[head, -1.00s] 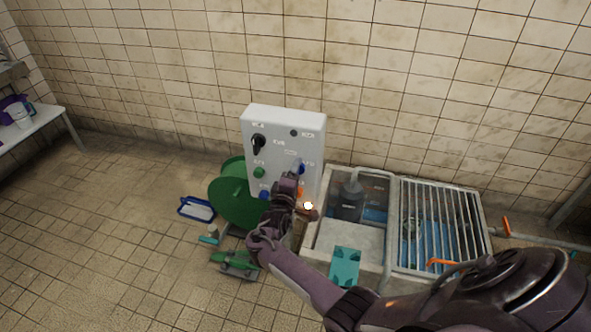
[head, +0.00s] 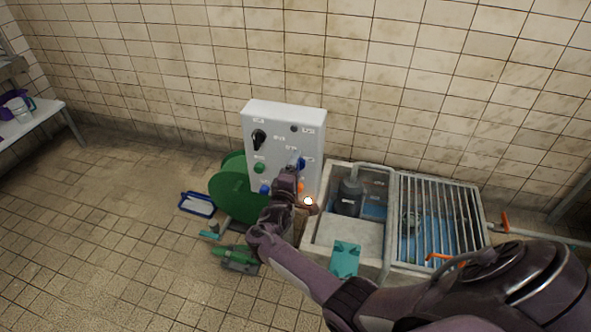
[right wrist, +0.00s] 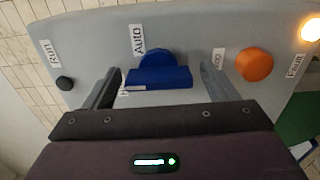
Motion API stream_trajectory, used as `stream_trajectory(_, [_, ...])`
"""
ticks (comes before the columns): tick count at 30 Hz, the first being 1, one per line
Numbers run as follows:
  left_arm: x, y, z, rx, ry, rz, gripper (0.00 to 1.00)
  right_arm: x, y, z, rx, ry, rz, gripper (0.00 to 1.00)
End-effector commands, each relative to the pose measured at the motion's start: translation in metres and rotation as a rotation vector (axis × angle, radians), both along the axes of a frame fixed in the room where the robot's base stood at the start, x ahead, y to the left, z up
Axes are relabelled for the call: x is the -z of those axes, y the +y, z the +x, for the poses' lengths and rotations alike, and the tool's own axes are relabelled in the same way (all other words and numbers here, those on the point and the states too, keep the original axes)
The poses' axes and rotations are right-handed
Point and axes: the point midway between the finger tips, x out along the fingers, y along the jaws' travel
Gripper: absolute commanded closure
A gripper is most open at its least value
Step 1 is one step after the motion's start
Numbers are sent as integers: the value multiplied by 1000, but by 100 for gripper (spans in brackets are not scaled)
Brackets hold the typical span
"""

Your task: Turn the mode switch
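The mode switch is a blue knob (right wrist: 160,76) labelled "Auto" on the grey control panel. In the head view the blue knob (head: 300,163) shows just past my gripper, on the panel's right half. My right gripper (head: 291,173) is in front of the panel. In the right wrist view its two fingers (right wrist: 160,90) are apart, one on each side of the blue knob, with gaps visible on both sides. Whether the fingertips touch the panel I cannot tell. My left gripper is not in view.
The panel (head: 265,115) also has a black rotary switch (head: 258,138), a green button (head: 260,168), an orange button (right wrist: 254,64) and a glowing lamp (right wrist: 312,29). A green reel (head: 235,197) stands left; a grated basin (head: 440,215) stands right.

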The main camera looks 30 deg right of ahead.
Motion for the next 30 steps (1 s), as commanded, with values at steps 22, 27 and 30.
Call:
stream_trajectory(22, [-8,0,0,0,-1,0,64,0,55,-46,-1,-1,1,20])
stream_trajectory(27, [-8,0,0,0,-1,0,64,0,60,-51,0,-2,1,20])
stream_trajectory(30, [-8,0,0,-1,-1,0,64,0,60,-51,0,-1,0,20])
